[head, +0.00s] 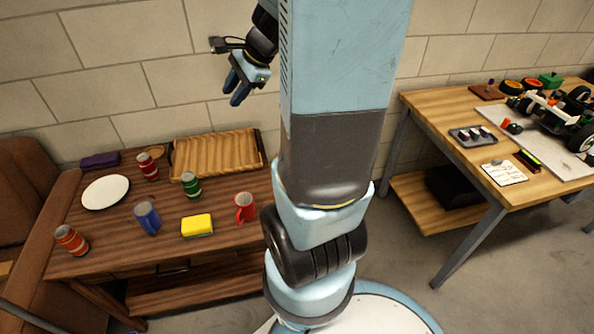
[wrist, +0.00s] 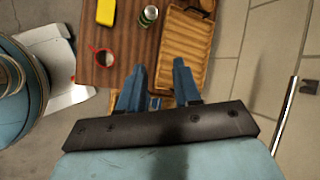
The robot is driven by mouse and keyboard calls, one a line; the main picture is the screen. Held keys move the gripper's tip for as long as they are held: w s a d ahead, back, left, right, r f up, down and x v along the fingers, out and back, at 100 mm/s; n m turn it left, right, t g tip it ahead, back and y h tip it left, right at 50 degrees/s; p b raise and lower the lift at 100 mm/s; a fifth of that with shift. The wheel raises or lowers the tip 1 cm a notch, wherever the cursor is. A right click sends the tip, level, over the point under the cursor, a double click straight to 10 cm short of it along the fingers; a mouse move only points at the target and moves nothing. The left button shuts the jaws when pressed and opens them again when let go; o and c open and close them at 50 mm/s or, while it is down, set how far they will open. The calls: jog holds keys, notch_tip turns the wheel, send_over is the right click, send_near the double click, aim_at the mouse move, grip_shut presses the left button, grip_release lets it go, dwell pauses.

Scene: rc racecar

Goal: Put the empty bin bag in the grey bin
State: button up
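I cannot make out a bin bag or a grey bin in either view. My gripper (head: 236,92) is raised near the block wall, above and behind the dark wooden table in the head view. In the wrist view my gripper (wrist: 157,75) has its two blue fingers apart, with nothing seen held between them. Below them are the table's edge and the wicker tray.
The dark table (head: 110,240) bears a wicker tray (head: 218,154), a white plate (head: 106,192), a yellow sponge (head: 197,225), a red mug (head: 244,208) and several cans. A workbench (head: 440,105) stands right, with a black box (head: 452,189) on its lower shelf.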

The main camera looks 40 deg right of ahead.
jog(key=d+f+m+t+h, duration=0.1)
jog(key=d+f+m+h, duration=0.2)
jog(key=d+f+m, duration=1.3)
jog(key=s+d+f+m+g+h, duration=0.1)
jog(key=s+d+f+m, duration=0.2)
jog(key=s+d+f, duration=0.1)
jog(key=s+d+f+m+h, duration=0.1)
jog(key=s+d+f+m, duration=0.2)
jog(key=d, duration=0.4)
jog(key=s+d+f+m+g+h, duration=0.1)
jog(key=s+d+f+m, duration=0.2)
jog(key=s+d+f, duration=0.2)
jog(key=shift+s+d+f+g, duration=0.3)
jog(key=shift+s+d+f, duration=0.15)
jog(key=shift+s, duration=0.1)
jog(key=x, duration=0.8)
jog(key=shift+w+d, duration=0.1)
jog(key=shift+d, duration=0.05)
jog(key=shift+s+d+x, duration=0.15)
jog(key=shift+x, duration=0.85)
jog(key=shift+s+d+x, duration=0.15)
jog(key=shift+s+x, duration=0.05)
jog(key=shift+x, duration=0.75)
jog(key=shift+w+d+f, duration=0.15)
jog(key=shift+w+f, duration=0.1)
jog(key=shift+f, duration=0.45)
jog(key=shift+f, duration=0.1)
